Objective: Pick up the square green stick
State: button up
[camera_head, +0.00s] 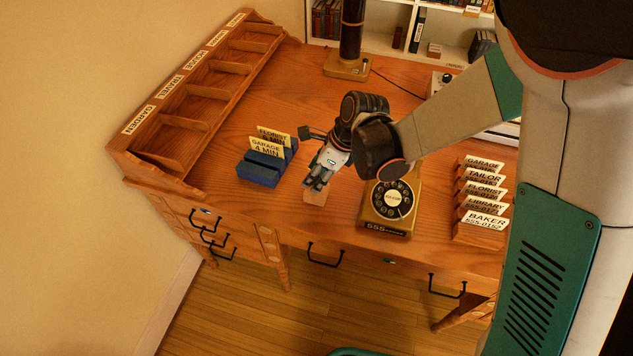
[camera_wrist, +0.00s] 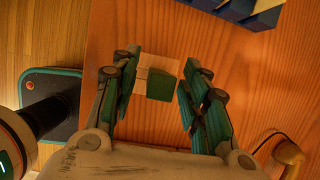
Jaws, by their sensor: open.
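The green stick (camera_wrist: 160,87) shows in the wrist view as a small, square-ended green block on a pale patch (camera_wrist: 158,64) of the desk. My gripper (camera_wrist: 158,82) is open, with one finger to the left of the stick and one to the right. I see gaps on both sides, and cannot tell the height of the fingertips above the desk. In the head view my gripper (camera_head: 316,184) points down over the pale patch (camera_head: 315,197) near the desk's front edge. There the fingers hide the stick.
A blue card holder (camera_head: 260,168) stands left of my gripper. A rotary telephone (camera_head: 388,207) stands close on the right. Wooden card stands (camera_head: 478,220) are farther right. A compartment tray (camera_head: 205,90) runs along the left edge. The desk (camera_head: 290,90) is clear behind the blue holder.

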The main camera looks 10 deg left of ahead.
grip_shut()
dwell(0.3)
notch_tip(320, 180, up, 20)
jog(key=p, duration=0.7)
jog(key=shift+s, duration=0.15)
